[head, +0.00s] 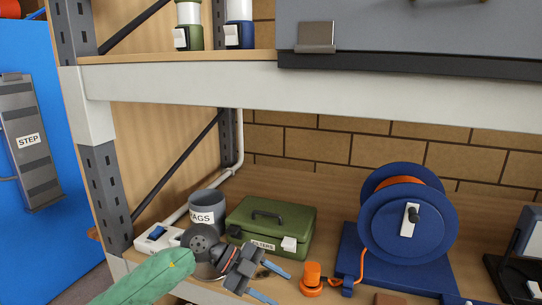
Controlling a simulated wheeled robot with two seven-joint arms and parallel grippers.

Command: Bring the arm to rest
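My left gripper (271,283) is at the bottom of the head view, in front of the lower shelf. Its arm, in a green sleeve, comes in from the lower left. The two blue-grey fingers point to the right and are spread apart, with nothing seen held between them. A small dark item shows just behind the fingers, too hidden to name. The gripper is in front of a green case (281,230) labelled FILTERS and to the left of an orange plug-like object (312,278). My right gripper is not in view.
A thick upper shelf edge (300,90) crosses above. A metal upright (104,190) stands left; a blue panel (50,100) with a STEP stool is beyond.

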